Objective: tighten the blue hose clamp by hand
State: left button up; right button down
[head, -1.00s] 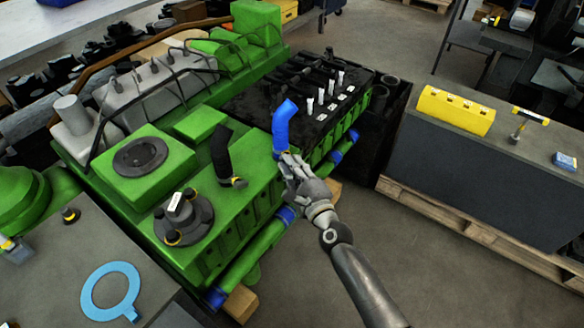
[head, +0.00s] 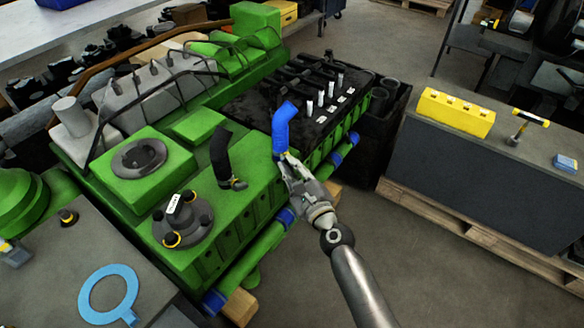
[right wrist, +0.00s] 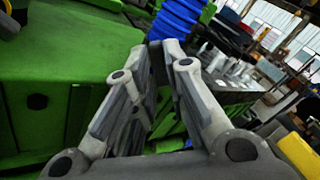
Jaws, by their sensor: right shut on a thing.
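The blue hose (head: 284,127) stands on the near side of the green engine and bends at its top. Its ribbed lower part shows in the right wrist view (right wrist: 178,22), just beyond my fingertips. A small yellow piece of the blue hose clamp (head: 285,153) shows at the hose's foot; most of the clamp is hidden by my fingers. My right gripper (head: 283,162) is shut on the clamp there. Its fingertips also show in the right wrist view (right wrist: 160,48), close together below the hose. My left gripper is not in view.
A black hose (head: 220,157) with a yellow-marked clamp stands left on the green engine (head: 215,245). A grey bench (head: 440,150) on a pallet holds a yellow block (head: 455,111) and a hammer-like tool. A light blue ring (head: 92,287) lies on the front-left table. The floor between is clear.

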jog(key=shift+s+f, duration=0.1)
jog(key=shift+f, duration=0.3)
jog(key=c, duration=1.5)
grip_release()
jog(key=shift+d+r, duration=0.1)
jog(key=shift+c, duration=0.2)
jog(key=shift+o, duration=0.4)
jog(key=shift+r, duration=0.2)
jog(key=v, duration=1.2)
